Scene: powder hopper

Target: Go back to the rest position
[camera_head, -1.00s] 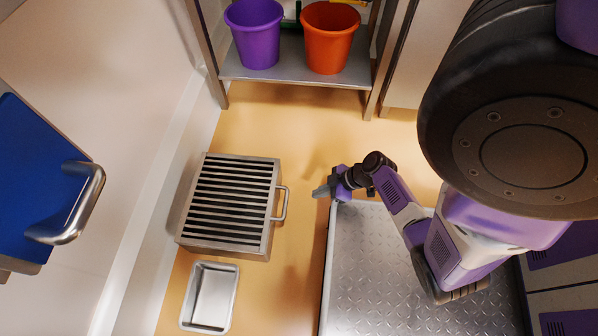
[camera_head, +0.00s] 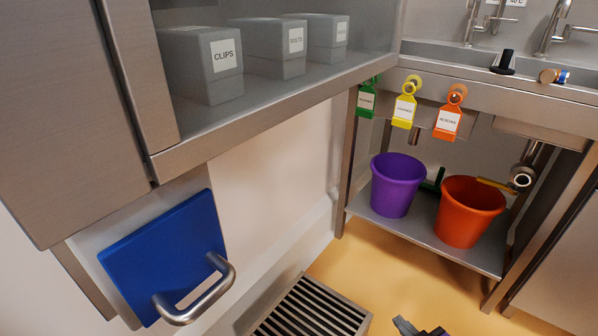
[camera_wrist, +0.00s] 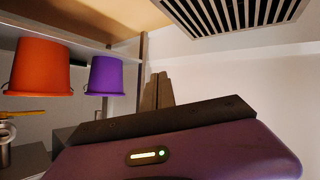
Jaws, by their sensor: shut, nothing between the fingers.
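My gripper (camera_head: 404,326) shows only as a dark tip at the bottom edge of the head view, over the yellow floor. The rest of my arm is out of that view. In the wrist view its two fingers (camera_wrist: 157,90) are together, with nothing between them. The wrist picture is upside down. The fingers point toward a pale wall and touch nothing that I can see.
A slatted metal box (camera_head: 312,308) stands on the floor left of my gripper. A purple bucket (camera_head: 397,185) and an orange bucket (camera_head: 467,211) stand on the shelf under the sink. A blue panel with a handle (camera_head: 165,255) is at left. Grey bins (camera_head: 207,68) sit above.

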